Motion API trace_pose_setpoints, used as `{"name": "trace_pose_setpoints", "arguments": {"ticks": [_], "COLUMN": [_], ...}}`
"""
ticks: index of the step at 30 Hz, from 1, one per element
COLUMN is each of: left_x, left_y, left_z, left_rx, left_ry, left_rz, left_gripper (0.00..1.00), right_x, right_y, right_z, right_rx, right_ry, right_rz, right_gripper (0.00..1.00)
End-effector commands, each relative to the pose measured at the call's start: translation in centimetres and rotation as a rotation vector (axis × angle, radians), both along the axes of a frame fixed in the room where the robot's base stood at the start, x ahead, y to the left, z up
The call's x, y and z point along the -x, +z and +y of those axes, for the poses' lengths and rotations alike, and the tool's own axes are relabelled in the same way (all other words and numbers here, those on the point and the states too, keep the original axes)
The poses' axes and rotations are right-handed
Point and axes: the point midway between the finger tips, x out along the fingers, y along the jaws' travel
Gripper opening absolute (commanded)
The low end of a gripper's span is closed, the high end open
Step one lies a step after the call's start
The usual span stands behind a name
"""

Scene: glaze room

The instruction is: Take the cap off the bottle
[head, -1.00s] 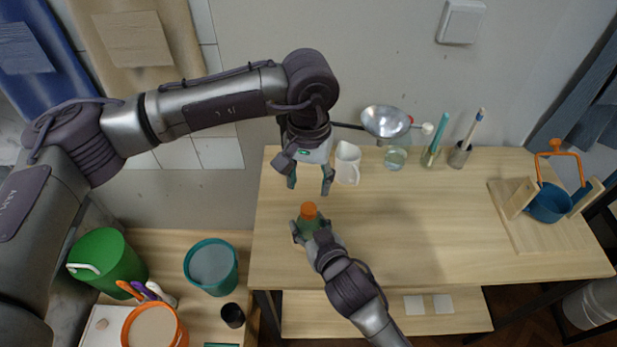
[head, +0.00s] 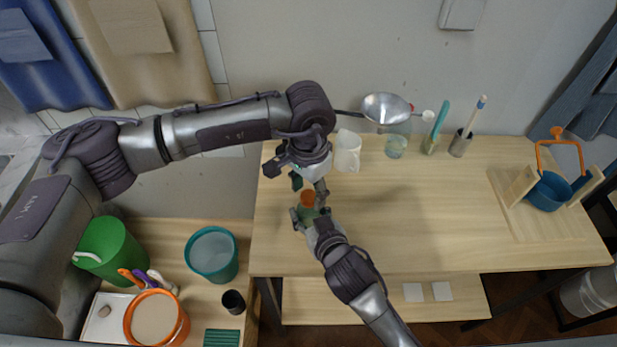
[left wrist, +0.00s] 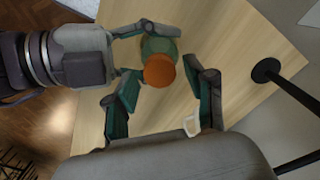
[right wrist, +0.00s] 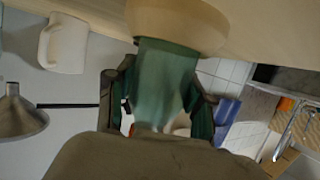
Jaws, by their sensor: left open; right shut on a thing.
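The green bottle (head: 301,214) stands near the left part of the table, with its orange cap (head: 308,198) on top. My right gripper (head: 309,214) is shut around the bottle's body; green bottle wall (right wrist: 165,85) shows between its fingers in the right wrist view. My left gripper (head: 309,189) is open above the bottle. In the left wrist view the cap (left wrist: 159,70) lies between its parted fingers, with a gap on each side. The bottle's body (left wrist: 158,45) is partly hidden behind the cap there.
A white pitcher (head: 347,152) stands behind the bottle. A metal funnel (head: 386,107) is over a glass jar (head: 396,146); brush cups stand farther right. A wooden stand with a blue pot (head: 549,199) is at the far right. The middle of the table (head: 430,210) is clear.

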Motion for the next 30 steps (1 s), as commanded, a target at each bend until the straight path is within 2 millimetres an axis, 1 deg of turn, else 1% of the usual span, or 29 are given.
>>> {"name": "trace_pose_setpoints", "arguments": {"ticks": [3, 10, 11, 18, 20, 21, 26, 29, 30], "left_x": [0.01, 0.0, 0.0, 0.0, 0.0, -0.01, -0.01, -0.03, -0.02], "left_y": [-0.55, -0.61, -0.61, -0.58, -0.58, -0.58, -0.57, -0.56, -0.55], "left_z": [-0.01, 0.0, -0.01, 0.0, 0.0, 0.01, 0.01, 0.03, 0.04], "left_rx": [0.0, 0.0, 0.0, 0.0, 0.0, 0.0, 0.0, -0.001, -0.001], "left_ry": [0.0, 0.0, 0.0, 0.001, 0.001, 0.001, 0.039, 0.173, 0.255], "left_rz": [0.0, 0.0, 0.0, 0.0, 0.0, 0.0, 0.0, -0.001, -0.001], "left_gripper": [0.55, 0.55, 0.53, 0.13, 0.03, 0.0, 0.0, 0.0, 0.0], "right_x": [0.01, -0.01, -0.01, -0.01, -0.01, -0.01, 0.0, 0.0, 0.0], "right_y": [-0.02, -0.02, -0.02, -0.02, -0.02, -0.02, -0.02, -0.02, -0.02], "right_z": [0.0, -0.01, -0.01, -0.01, -0.01, -0.01, -0.01, -0.01, -0.01], "right_rx": [0.0, 0.0, 0.0, 0.0, 0.0, 0.0, 0.0, 0.0, 0.0], "right_ry": [0.0, 0.0, 0.0, 0.0, 0.0, 0.0, 0.0, 0.0, 0.0], "right_rz": [0.001, 0.0, 0.0, 0.0, 0.0, 0.0, 0.0, 0.0, 0.0], "right_gripper": [0.0, 0.0, 0.0, 0.0, 0.0, 0.0, 0.0, 0.0, 0.0]}}
